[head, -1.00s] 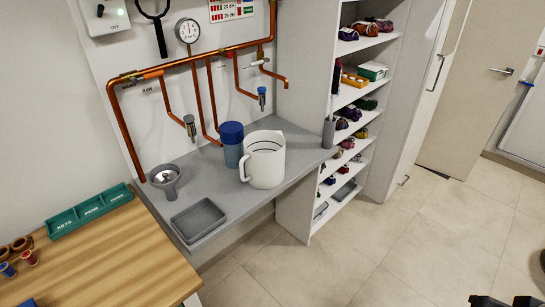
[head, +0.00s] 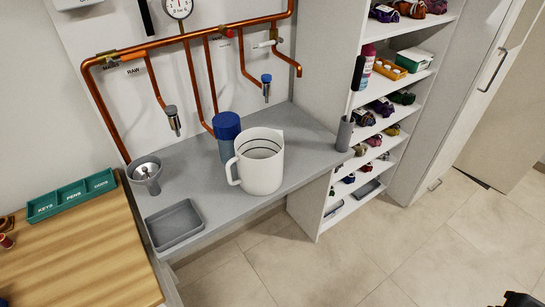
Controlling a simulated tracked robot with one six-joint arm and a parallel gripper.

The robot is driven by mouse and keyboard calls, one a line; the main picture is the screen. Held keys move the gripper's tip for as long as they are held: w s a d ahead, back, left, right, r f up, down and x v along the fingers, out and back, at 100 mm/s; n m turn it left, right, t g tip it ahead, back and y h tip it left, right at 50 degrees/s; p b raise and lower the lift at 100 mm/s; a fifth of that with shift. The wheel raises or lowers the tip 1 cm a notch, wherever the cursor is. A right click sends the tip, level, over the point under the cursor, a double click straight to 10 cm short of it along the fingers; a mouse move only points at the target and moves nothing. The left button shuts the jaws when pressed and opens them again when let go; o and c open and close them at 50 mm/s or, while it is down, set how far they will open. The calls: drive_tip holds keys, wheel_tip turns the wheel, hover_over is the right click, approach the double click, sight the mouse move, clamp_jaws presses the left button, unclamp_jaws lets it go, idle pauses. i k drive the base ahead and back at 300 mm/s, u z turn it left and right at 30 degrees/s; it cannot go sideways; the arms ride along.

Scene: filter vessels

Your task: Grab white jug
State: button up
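The white jug (head: 260,168) stands upright on the grey bench in the head view. Its handle points left and its open top shows dark lines inside. A blue-lidded container (head: 227,134) stands close behind it to the left. A small dark part at the bottom right corner (head: 522,300) looks like the tip of my gripper, far from the jug and mostly cut off by the frame. I cannot tell whether it is open or shut.
A grey tray (head: 174,226) and a funnel (head: 146,174) are on the bench (head: 295,150) left of the jug. Copper pipes (head: 190,37) with taps hang above. A brush holder (head: 344,134) stands at the bench's right end, beside shelves (head: 335,222). The floor (head: 390,240) in front is clear.

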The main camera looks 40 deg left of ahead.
sight(260, 151)
drive_tip(key=i, duration=2.4)
drive_tip(key=u, duration=2.95)
